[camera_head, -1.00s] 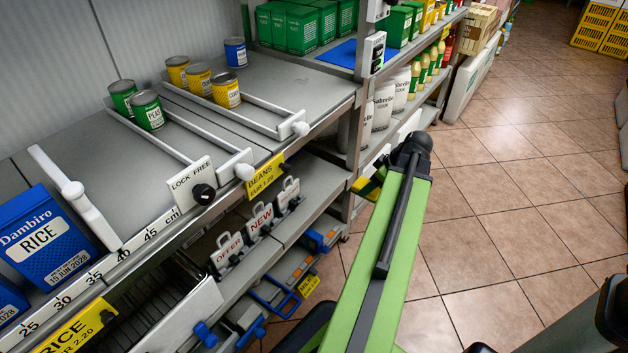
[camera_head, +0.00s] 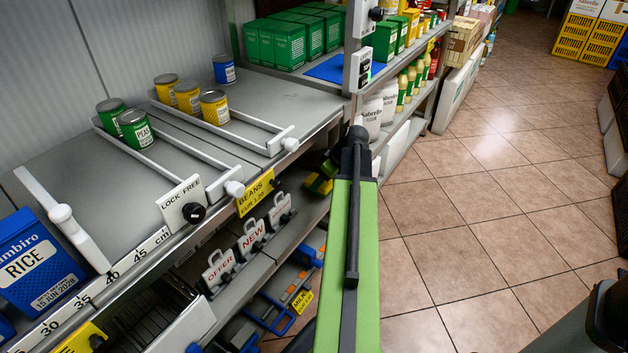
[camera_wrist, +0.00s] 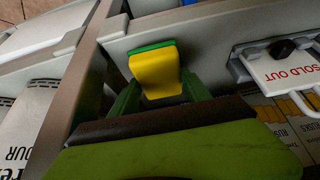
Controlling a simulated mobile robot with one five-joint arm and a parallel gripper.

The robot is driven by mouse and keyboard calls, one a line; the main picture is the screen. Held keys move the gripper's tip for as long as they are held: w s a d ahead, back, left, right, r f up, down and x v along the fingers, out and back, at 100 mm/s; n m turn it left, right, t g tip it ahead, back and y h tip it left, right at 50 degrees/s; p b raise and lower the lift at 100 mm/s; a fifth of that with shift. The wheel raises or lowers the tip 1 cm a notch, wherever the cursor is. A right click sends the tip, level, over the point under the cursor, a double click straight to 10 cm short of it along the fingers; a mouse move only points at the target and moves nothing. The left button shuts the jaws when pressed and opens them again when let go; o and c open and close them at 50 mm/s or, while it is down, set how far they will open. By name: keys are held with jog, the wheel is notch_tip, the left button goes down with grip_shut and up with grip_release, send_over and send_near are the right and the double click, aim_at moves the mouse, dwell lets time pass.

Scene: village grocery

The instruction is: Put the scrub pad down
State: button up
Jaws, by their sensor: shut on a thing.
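The scrub pad (camera_wrist: 156,72), yellow with a green layer along one edge, is held between the green fingers of my gripper (camera_wrist: 158,88) in the wrist view. A grey shelf part (camera_wrist: 205,28) is right behind it; I cannot tell whether the pad touches it. In the head view the yellow and green of the pad (camera_head: 319,184) show just left of my arm's end, by the lower shelf level. My arm hides most of the gripper there.
A SOLD OUT sign (camera_wrist: 285,70) stands right of the pad in the wrist view. OFFER and NEW signs (camera_head: 252,238) line the lower shelf. Tins (camera_head: 187,97) stand on the upper shelf. White flour bags (camera_head: 371,115) are beyond the shelf post.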

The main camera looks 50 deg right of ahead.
aim_at(314, 178)
jog(key=shift+w, duration=1.2)
jog(key=shift+b+x, duration=1)
jog(key=shift+s+a+r, duration=0.1)
jog(key=shift+r, duration=0.05)
jog(key=shift+f, duration=0.25)
jog(key=o, duration=1.2)
jog(key=shift+r, duration=0.1)
